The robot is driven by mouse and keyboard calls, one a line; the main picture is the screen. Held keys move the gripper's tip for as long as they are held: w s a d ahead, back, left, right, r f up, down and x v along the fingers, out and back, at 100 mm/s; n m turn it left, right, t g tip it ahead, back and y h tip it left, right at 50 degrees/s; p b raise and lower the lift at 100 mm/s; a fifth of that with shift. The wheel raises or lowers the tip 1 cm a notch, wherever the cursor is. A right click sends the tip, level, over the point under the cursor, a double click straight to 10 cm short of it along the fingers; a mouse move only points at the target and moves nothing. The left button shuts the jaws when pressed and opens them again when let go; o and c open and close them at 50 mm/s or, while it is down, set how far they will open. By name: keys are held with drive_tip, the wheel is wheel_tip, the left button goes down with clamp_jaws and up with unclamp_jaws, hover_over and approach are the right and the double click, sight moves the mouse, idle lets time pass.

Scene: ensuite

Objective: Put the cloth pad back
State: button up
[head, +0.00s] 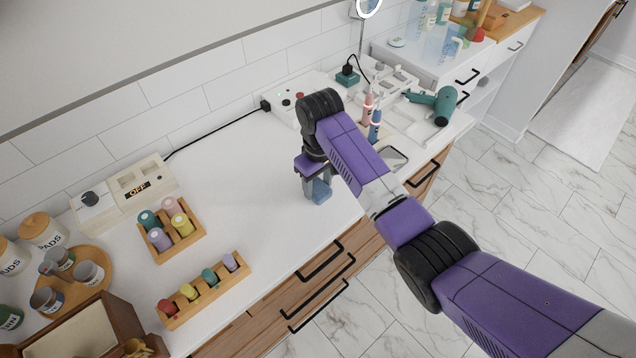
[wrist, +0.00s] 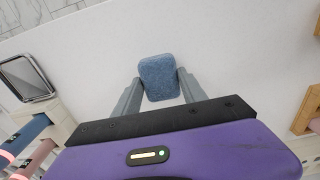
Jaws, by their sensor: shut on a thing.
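The cloth pad (wrist: 158,75) is a small blue rounded block of fabric. In the wrist view it sits between the two fingers of my gripper (wrist: 160,90), which is shut on it. In the head view the pad (head: 321,192) shows below my gripper (head: 316,188), above or at the white counter near its front edge. I cannot tell whether the pad touches the counter. The place the pad belongs is not clear from these views.
The white counter (head: 250,178) is clear left of my gripper. A wooden block with several coloured rolls (head: 204,290) and a second holder (head: 190,245) stand left. Toothbrushes (head: 375,125), a dark flat tray (head: 394,158) and a green hair dryer (head: 440,104) are to the right.

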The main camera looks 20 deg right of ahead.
sight(319, 187)
drive_tip(key=shift+f, duration=0.1)
drive_tip(key=o, duration=1.2)
wheel_tip(319, 187, up, 12)
drive_tip(key=shift+r+p, duration=0.15)
drive_tip(key=shift+p, duration=0.75)
